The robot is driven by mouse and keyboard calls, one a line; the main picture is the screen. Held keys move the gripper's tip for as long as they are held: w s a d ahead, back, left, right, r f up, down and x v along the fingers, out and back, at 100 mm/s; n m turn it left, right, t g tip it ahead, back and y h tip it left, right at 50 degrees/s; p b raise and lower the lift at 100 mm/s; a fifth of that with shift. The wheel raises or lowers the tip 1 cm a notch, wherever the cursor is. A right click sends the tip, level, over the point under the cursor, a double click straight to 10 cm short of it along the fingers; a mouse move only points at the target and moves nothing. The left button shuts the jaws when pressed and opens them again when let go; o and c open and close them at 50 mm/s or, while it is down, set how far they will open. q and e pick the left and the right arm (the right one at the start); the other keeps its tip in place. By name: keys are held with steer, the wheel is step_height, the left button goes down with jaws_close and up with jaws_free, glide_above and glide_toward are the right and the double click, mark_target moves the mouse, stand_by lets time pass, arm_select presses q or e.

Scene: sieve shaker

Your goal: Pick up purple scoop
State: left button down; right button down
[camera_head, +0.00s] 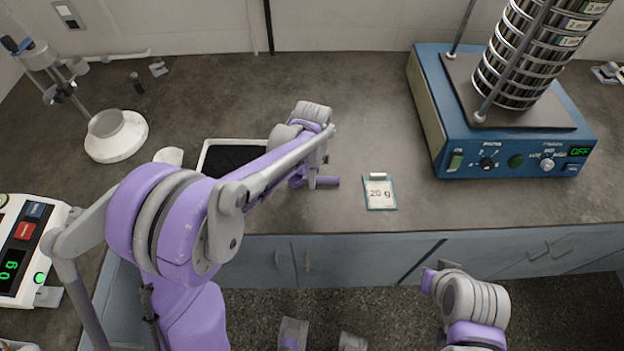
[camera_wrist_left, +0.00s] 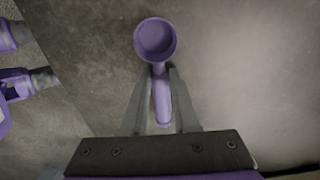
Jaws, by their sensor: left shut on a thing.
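The purple scoop (camera_wrist_left: 157,41) shows in the left wrist view with its round bowl beyond the fingertips and its handle running back between them. My left gripper (camera_wrist_left: 157,84) is shut on the handle, with one finger on each side. In the head view my left gripper (camera_head: 314,180) is low over the counter near its front edge, and part of the purple scoop (camera_head: 326,182) shows beside it, left of the 20 g card. The arm hides part of it. I cannot tell whether the scoop touches the counter. My right arm is at the lower right; its fingers do not show clearly.
A 20 g card (camera_head: 380,193) lies right of the scoop. A black-lined tray (camera_head: 204,158) is partly behind my left arm. A blue sieve shaker (camera_head: 432,112) stands at right, a scale (camera_head: 22,245) at left, a white round-based stand (camera_head: 117,137) at back left.

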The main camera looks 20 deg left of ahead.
stand_by(0.3)
arm_select(q)
step_height(320, 180, up, 10)
steer(key=c, duration=1.2)
jaws_free()
jaws_close()
